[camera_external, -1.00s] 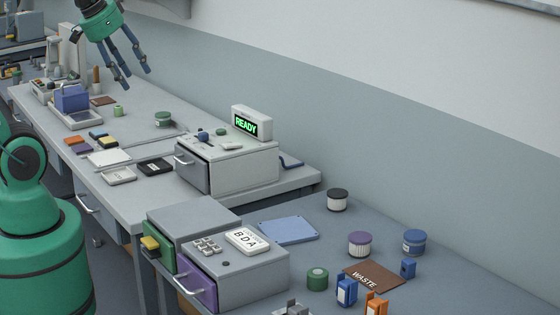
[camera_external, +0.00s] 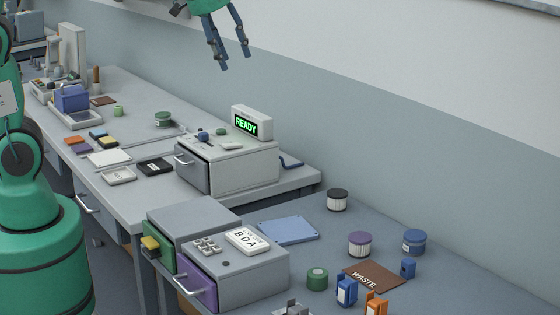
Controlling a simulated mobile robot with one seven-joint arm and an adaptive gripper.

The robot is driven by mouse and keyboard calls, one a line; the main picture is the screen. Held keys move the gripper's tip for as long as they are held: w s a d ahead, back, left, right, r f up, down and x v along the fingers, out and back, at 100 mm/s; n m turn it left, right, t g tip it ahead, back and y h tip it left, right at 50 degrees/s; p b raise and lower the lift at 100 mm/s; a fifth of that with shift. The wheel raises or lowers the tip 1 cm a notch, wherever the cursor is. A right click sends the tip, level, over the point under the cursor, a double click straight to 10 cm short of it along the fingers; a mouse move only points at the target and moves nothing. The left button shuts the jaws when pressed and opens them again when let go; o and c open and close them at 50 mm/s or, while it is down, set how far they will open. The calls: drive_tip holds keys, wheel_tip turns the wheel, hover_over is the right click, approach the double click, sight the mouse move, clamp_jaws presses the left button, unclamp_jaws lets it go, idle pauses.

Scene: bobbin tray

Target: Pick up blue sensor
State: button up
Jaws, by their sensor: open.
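A small upright blue device with a pale front (camera_external: 347,291) stands on the near table, left of a similar orange one. A smaller plain blue block (camera_external: 408,268) stands behind it to the right, beside the waste mat. I cannot tell for certain which of the two is the blue sensor. My gripper (camera_external: 236,66) is open and empty, fingers pointing down, high in the air at the top of the view. It is far from both blue things, up and to the left of them in the picture.
A brown WASTE mat (camera_external: 374,276), an orange device (camera_external: 376,304) and several lidded jars, including a blue one (camera_external: 414,242), stand around there. A grey drawer unit (camera_external: 258,280) and a box with a READY display (camera_external: 252,122) lie to the left.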

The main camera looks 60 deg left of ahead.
drive_tip(key=w+d+f+g+p, duration=0.1)
drive_tip(key=w+d+f, duration=0.4)
drive_tip(key=w+d, duration=0.35)
drive_tip(key=w+d+f, duration=0.5)
drive_tip(key=w+d, duration=0.2)
drive_tip(key=d, duration=0.3)
drive_tip(key=w+d+f, duration=0.3)
drive_tip(key=d+f, duration=0.7)
drive_tip(key=d, duration=0.1)
drive_tip(key=w+d+f+m+g+p, duration=0.1)
drive_tip(key=w+d+f, duration=0.2)
drive_tip(key=d+f, duration=0.7)
drive_tip(key=shift+d+f, duration=0.35)
drive_tip(key=shift+d, duration=0.3)
hover_over(409, 260)
drive_tip(key=s, duration=0.1)
drive_tip(key=shift+s+x, duration=0.25)
drive_tip(key=shift+x, duration=1.15)
drive_tip(key=shift+s+x, duration=0.3)
drive_tip(key=shift+x, duration=1.1)
drive_tip(key=shift+s+x, duration=0.25)
drive_tip(key=shift+x, duration=1.1)
drive_tip(key=shift+a+f, duration=0.2)
drive_tip(key=shift+f, duration=0.15)
drive_tip(key=shift+b+x, duration=0.35)
drive_tip(key=shift+x, duration=2.05)
